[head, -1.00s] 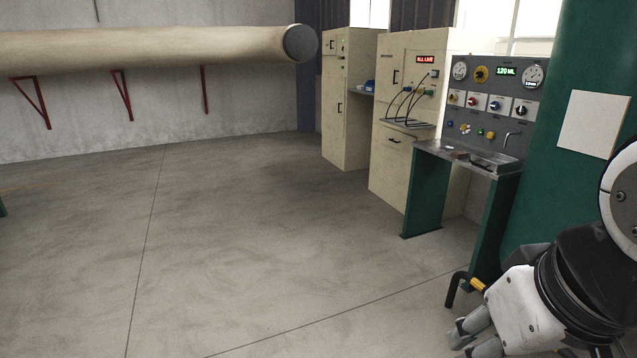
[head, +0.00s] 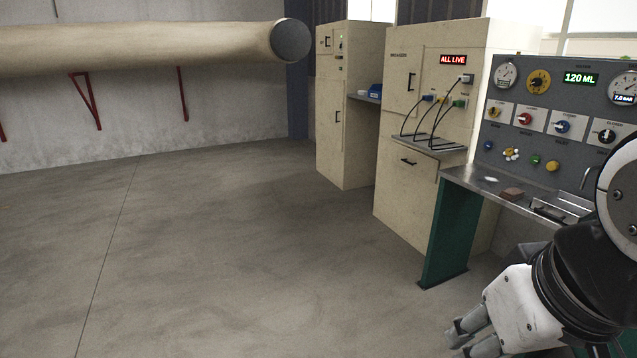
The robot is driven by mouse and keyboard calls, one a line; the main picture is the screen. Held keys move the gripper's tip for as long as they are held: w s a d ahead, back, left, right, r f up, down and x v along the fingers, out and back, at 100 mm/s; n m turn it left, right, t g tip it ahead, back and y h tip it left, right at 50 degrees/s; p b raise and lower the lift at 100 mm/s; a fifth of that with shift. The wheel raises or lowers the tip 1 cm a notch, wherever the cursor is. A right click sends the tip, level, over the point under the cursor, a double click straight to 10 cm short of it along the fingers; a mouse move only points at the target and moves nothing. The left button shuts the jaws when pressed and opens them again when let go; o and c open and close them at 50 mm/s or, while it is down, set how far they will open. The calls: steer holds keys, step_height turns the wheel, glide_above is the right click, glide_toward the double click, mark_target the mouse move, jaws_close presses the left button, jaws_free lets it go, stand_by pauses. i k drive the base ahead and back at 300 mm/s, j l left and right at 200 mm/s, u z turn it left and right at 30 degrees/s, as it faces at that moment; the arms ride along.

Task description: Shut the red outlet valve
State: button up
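In the head view a row of valve knobs on white plates runs across the grey panel at the right. The red valve knob (head: 525,118) is second from the left, between an orange-yellow knob (head: 494,112) and a blue knob (head: 562,126); a black knob (head: 606,136) is at the right. Plate labels are too small to read. My gripper (head: 462,343) is low at the bottom right, in front of the bench and well apart from the panel. Its fingers look spread with nothing between them.
Open concrete floor (head: 220,240) lies at left.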

mark_target(528, 119)
steer(key=i+j+z, duration=0.1)
steer(key=i, duration=1.8)
steer(key=i+j+z, duration=0.1)
steer(key=i+z, duration=0.35)
steer(key=i+j+z, duration=0.3)
steer(key=z, duration=0.15)
steer(key=i+j+z, duration=0.85)
steer(key=j, duration=0.15)
steer(key=i+j+z, duration=0.1)
steer(key=j+z, duration=0.35)
steer(key=j, duration=0.1)
